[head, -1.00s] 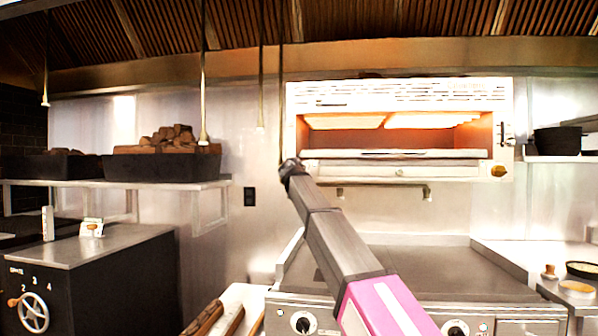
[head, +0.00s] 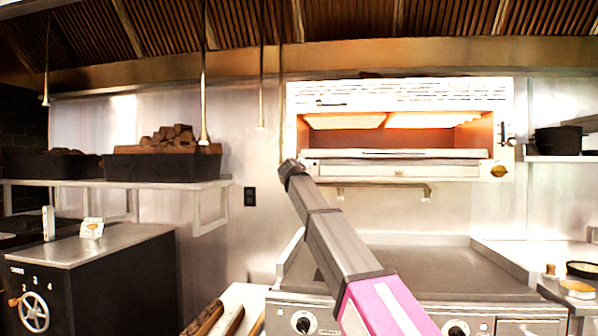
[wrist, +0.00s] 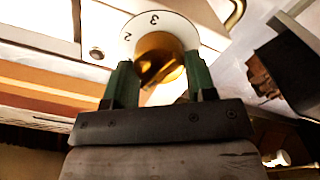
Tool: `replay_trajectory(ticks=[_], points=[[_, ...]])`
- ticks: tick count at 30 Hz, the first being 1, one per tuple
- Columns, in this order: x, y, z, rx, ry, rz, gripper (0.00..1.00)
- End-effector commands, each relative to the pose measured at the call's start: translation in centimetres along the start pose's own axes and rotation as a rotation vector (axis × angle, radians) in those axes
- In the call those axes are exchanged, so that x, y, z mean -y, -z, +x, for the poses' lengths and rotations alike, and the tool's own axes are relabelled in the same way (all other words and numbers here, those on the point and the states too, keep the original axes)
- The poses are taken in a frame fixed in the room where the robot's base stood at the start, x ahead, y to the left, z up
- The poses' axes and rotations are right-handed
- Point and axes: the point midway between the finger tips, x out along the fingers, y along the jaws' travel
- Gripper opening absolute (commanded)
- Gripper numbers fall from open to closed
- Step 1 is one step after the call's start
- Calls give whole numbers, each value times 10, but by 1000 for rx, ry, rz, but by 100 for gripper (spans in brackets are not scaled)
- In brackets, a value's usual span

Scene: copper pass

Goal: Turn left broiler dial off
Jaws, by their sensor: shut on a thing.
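The broiler (head: 400,92) is a white wall-mounted unit with a glowing orange opening in the head view. Its right brass dial (head: 499,171) shows at the lower right corner. The left dial is hidden behind the end of my arm in the head view. In the wrist view the left broiler dial (wrist: 158,58) is a round brass knob on a white plate (wrist: 146,21) marked 2 and 3. My gripper (wrist: 160,73) has its green fingers on either side of the knob, shut on it. The pointer's exact setting is unclear.
A flat griddle (head: 420,262) with front knobs lies below the broiler. A shelf (head: 120,184) at left holds dark trays of brown chunks. A black cabinet (head: 110,280) with a handwheel stands at lower left. Thin rods hang from the hood near my arm.

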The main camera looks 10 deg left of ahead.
Motion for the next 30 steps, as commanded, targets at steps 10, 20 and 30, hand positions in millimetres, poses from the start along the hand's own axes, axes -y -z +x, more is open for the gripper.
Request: replay_trajectory(ticks=[10, 20, 30], points=[[2, 0, 0, -2, 1, -212, 28], [2, 0, 0, -2, 1, -288, 28], [2, 0, 0, -2, 1, -293, 27]])
